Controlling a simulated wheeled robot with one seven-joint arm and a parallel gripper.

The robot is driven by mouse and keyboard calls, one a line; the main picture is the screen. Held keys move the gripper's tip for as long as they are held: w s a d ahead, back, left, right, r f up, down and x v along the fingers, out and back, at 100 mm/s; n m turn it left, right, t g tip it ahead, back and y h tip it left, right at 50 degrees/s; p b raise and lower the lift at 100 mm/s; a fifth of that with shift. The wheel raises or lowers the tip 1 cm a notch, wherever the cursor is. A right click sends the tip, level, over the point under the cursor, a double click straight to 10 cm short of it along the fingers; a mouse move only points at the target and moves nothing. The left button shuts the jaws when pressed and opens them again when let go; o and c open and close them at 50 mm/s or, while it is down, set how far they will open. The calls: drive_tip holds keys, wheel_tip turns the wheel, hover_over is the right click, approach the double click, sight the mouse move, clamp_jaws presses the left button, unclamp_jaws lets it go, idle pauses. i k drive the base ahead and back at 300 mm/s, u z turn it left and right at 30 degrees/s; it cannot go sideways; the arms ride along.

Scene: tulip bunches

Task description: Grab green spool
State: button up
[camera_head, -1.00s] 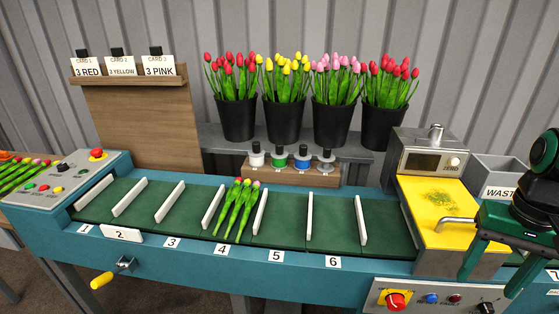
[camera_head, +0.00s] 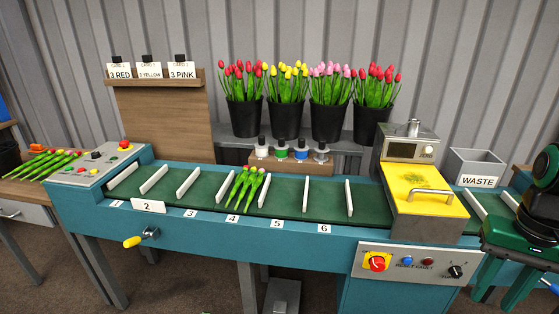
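The green spool (camera_head: 281,153) stands upright on a wooden spool holder (camera_head: 265,165) behind the conveyor, between a white spool (camera_head: 262,150) and a blue spool (camera_head: 301,153). A grey spool or peg (camera_head: 320,154) is at the right end of the holder. My gripper (camera_head: 505,285) is at the lower right edge, far to the right of the spools and in front of the conveyor. Its two dark green fingers point down and stand apart, with nothing seen between them.
The teal conveyor (camera_head: 190,221) with white dividers crosses the view, holding a tulip bunch (camera_head: 245,188) near slot 4. The yellow-topped machine (camera_head: 425,193) and waste bin (camera_head: 478,166) stand between my gripper and the spools. Black tulip buckets (camera_head: 285,119) stand behind the holder.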

sight(281, 148)
drive_tip(key=u, duration=0.4)
drive_tip(key=i, duration=1.1)
drive_tip(key=z, duration=0.2)
